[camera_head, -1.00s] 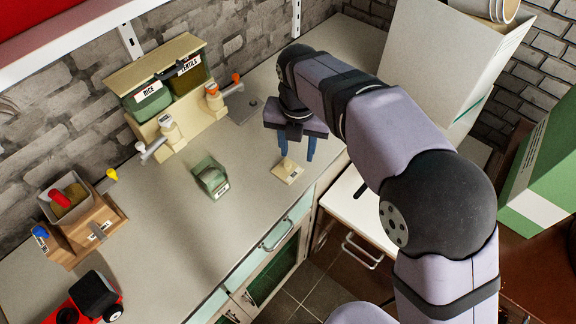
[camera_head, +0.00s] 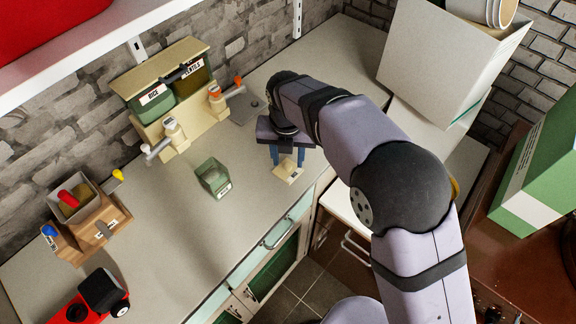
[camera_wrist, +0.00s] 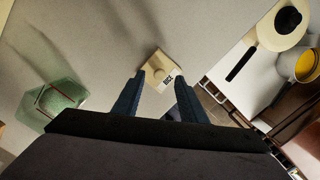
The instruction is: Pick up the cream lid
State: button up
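The cream lid (camera_head: 288,172) lies flat on the worktop near its front edge. It is a small square with a round knob and a dark-lettered label. In the wrist view the cream lid (camera_wrist: 159,70) is just beyond my fingertips, roughly midway between them. My gripper (camera_head: 288,161) is above the lid, fingers pointing down. In the wrist view my gripper (camera_wrist: 160,80) is open, with nothing between its fingers. I cannot tell the exact height of the fingertips over the lid.
An open green container (camera_head: 213,177) stands left of the lid. A cream dispenser (camera_head: 180,125) with rice and lentils bins is at the wall. A wooden box (camera_head: 88,222) and a red toy-like item (camera_head: 95,296) are at the left. The worktop (camera_head: 165,215) between them is clear.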

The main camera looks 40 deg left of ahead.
aim_at(288, 168)
jog(key=shift+w+a+f+p, duration=0.15)
jog(key=shift+f+p, duration=0.15)
jog(key=shift+f, duration=1.05)
grip_shut()
jog(key=shift+r, duration=0.1)
